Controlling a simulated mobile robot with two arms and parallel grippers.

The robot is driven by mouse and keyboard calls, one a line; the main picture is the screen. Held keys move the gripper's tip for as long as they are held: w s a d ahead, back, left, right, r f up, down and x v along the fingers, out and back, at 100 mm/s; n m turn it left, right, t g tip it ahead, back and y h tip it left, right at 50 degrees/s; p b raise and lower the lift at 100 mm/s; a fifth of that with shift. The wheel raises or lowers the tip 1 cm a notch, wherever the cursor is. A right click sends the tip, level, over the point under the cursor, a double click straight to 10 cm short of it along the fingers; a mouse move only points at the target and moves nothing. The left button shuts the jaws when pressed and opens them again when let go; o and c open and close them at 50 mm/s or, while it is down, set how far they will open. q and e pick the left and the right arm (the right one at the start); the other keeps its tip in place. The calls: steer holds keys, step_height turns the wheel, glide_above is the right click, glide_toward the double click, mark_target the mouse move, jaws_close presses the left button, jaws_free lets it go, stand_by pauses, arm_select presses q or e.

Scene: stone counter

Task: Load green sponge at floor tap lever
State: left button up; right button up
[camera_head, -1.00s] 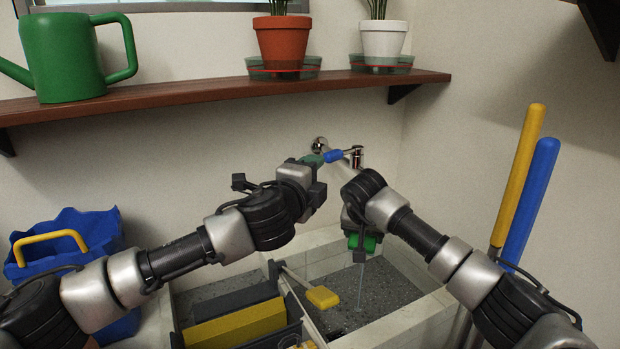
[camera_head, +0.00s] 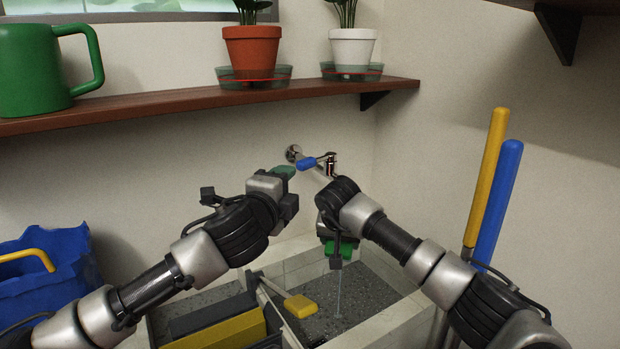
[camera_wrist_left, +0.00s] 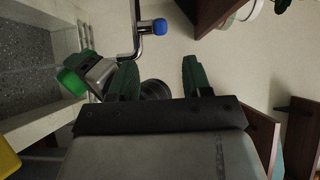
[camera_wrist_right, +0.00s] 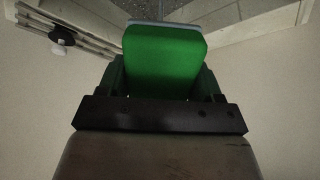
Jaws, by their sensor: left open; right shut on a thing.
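The green sponge (camera_head: 342,250) is held in my right gripper (camera_head: 338,240), above the floor basin. The right wrist view shows the sponge (camera_wrist_right: 165,60) between the fingers. The chrome tap (camera_head: 331,165) is on the back wall, with a blue lever (camera_head: 308,163) pointing left. My left gripper (camera_head: 284,172) is open and empty, just left of and slightly below the lever tip. In the left wrist view the lever (camera_wrist_left: 160,26) lies beyond the open fingers (camera_wrist_left: 160,80), apart from them. A thin pale stream (camera_head: 338,295) falls below the sponge into the basin.
The stone basin (camera_head: 400,318) holds a yellow-headed brush (camera_head: 300,306). A wooden shelf (camera_head: 200,106) with pots and a green watering can (camera_head: 35,70) runs above my arms.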

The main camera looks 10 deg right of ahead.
mark_target(302, 169)
arm_select(q)
steer(key=shift+w, duration=0.15)
steer(key=shift+x, duration=5.85)
steer(key=shift+r, duration=0.1)
jaws_close()
